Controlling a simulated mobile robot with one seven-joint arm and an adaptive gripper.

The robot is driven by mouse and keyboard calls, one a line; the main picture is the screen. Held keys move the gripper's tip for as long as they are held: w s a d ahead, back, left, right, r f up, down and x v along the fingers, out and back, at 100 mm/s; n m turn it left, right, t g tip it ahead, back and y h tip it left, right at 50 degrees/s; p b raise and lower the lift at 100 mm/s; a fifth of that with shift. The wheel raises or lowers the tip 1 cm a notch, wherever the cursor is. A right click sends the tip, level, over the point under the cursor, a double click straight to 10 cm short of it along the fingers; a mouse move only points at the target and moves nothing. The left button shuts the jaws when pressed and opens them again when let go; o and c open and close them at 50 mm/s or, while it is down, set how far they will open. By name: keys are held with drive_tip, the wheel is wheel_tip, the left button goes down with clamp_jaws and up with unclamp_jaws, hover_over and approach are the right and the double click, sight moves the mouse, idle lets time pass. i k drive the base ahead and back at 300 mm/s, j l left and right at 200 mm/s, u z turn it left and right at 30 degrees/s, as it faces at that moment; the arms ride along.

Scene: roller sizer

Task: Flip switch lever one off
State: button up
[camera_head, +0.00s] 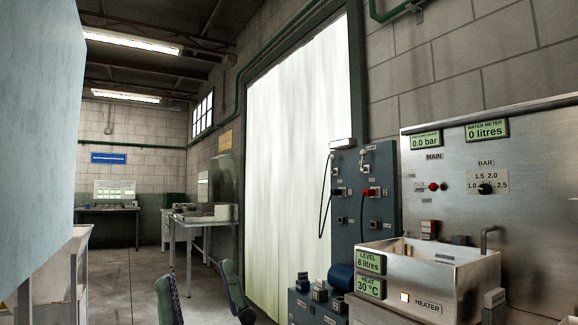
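A blue-grey switch panel (378,240) stands upright against the wall, right of the bright curtain. It carries several small dark fittings with labels.
A steel machine (540,175) with gauges and a heated basin (440,262) stands at the right. Blue boxes (315,305) sit below the panel. Two rounded green-grey shapes (168,302) (236,290) rise at the bottom. A pale blue slab (38,130) blocks the left. Floor shows between.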

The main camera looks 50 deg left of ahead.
sight(332, 157)
drive_tip(key=u, duration=1.25)
drive_tip(key=i+l+u, duration=0.35)
drive_tip(key=i+l, duration=0.6)
drive_tip(key=i+j+u, duration=0.25)
drive_tip(key=i+u, duration=0.75)
drive_tip(key=i+j, duration=0.1)
drive_tip(key=i, duration=1.3)
drive_tip(key=i+z, duration=0.4)
drive_tip(key=i+j+z, duration=0.1)
drive_tip(key=i+z, duration=0.25)
drive_tip(key=i+j+z, duration=0.2)
drive_tip(key=z, duration=0.2)
drive_tip(key=i+l+z, duration=0.25)
drive_tip(key=i+z, duration=0.25)
drive_tip(key=i, duration=0.2)
